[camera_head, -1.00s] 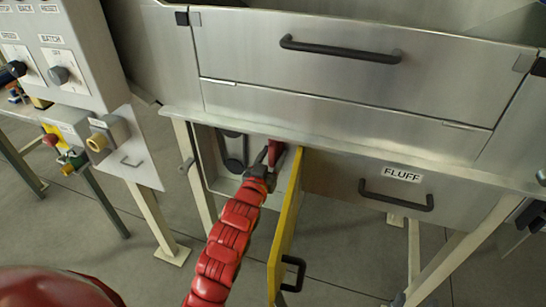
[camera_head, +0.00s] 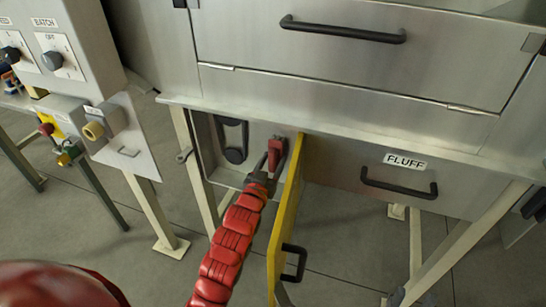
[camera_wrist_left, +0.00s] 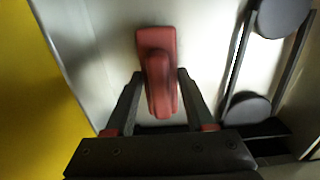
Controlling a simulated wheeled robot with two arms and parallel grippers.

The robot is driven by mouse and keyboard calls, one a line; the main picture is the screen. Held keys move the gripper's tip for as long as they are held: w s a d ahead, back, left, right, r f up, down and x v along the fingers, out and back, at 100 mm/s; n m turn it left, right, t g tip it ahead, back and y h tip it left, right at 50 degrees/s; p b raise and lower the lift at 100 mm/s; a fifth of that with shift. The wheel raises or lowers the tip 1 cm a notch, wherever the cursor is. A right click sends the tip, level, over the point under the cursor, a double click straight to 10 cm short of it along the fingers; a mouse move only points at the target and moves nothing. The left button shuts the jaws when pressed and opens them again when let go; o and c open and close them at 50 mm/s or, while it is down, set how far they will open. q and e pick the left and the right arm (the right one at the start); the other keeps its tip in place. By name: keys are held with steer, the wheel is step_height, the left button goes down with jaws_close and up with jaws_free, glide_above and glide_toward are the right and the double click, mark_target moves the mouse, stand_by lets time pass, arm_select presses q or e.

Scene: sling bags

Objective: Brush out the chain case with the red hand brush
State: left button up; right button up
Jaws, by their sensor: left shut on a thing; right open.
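The chain case (camera_head: 215,165) is an open grey box under the machine, with its yellow door (camera_head: 285,222) swung out to the right. Inside it a dark chain (camera_head: 234,142) runs around round sprockets at the left. The red hand brush (camera_head: 277,150) is against or near the back wall, right of the chain. My left gripper (camera_head: 268,166) reaches into the case and is shut on the brush. In the left wrist view the brush (camera_wrist_left: 158,75) sits between the two fingers; its bristles are hidden. My right gripper is not in view.
The yellow door's black handle (camera_head: 294,263) stands close to the right of my left arm. A drawer marked FLUFF (camera_head: 400,185) is farther right. A control panel (camera_head: 60,60) and table legs stand at the left.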

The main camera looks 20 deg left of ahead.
arm_select(q)
steer(key=shift+f+b, duration=1.3)
steer(key=shift+f, duration=2.3)
steer(key=shift+w+a+r, duration=0.1)
steer(key=shift+a+r, duration=0.2)
steer(key=shift+a, duration=0.25)
steer(key=shift+r+p, duration=0.15)
steer(key=shift+p, duration=0.2)
steer(key=shift+r+p, duration=1)
steer(key=shift+r, duration=0.8)
steer(key=shift+r+p, duration=2.3)
steer(key=shift+r, duration=2.55)
steer(key=shift+f+b, duration=2.25)
steer(key=shift+f, duration=3.15)
steer(key=shift+w+f+b, duration=0.1)
steer(key=shift+f+b, duration=0.65)
steer(key=shift+f, duration=0.9)
